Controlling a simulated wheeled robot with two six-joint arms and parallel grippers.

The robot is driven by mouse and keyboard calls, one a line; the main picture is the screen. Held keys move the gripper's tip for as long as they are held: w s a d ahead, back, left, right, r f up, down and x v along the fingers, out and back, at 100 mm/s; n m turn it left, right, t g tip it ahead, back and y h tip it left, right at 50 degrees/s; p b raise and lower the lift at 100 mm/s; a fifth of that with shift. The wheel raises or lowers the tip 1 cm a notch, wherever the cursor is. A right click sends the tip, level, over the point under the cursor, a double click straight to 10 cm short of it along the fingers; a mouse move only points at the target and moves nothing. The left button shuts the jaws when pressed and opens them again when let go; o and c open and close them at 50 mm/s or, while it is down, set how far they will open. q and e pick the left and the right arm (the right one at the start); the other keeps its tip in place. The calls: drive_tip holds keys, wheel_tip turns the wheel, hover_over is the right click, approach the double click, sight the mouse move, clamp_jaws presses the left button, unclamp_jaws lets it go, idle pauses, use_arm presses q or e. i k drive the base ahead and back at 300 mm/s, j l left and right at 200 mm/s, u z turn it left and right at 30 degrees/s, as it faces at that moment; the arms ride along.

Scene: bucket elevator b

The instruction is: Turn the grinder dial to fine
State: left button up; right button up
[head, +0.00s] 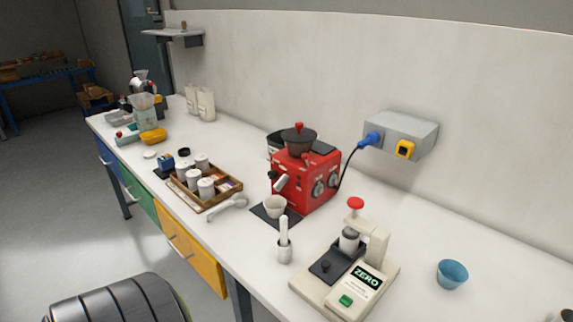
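The red grinder (292,188) stands upright on the counter near the middle of the head view, with a dark hopper and red knob on top. Its right-hand face carries two round grey dials, a nearer one (318,188) and a farther one (333,181). Their markings and settings are too small to read. A whitish cup (275,207) sits on a dark mat in front of the grinder. Neither gripper shows in the head view, so nothing is seen touching the grinder or its dials.
A beige device marked ZERO (345,282) stands at the front right, with a pestle in a small pot (284,247) left of it. A wooden tray of jars (208,204) is left. A blue cup (452,274) stands right.

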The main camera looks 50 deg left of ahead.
sight(272, 174)
drive_tip(key=u, duration=1.5)
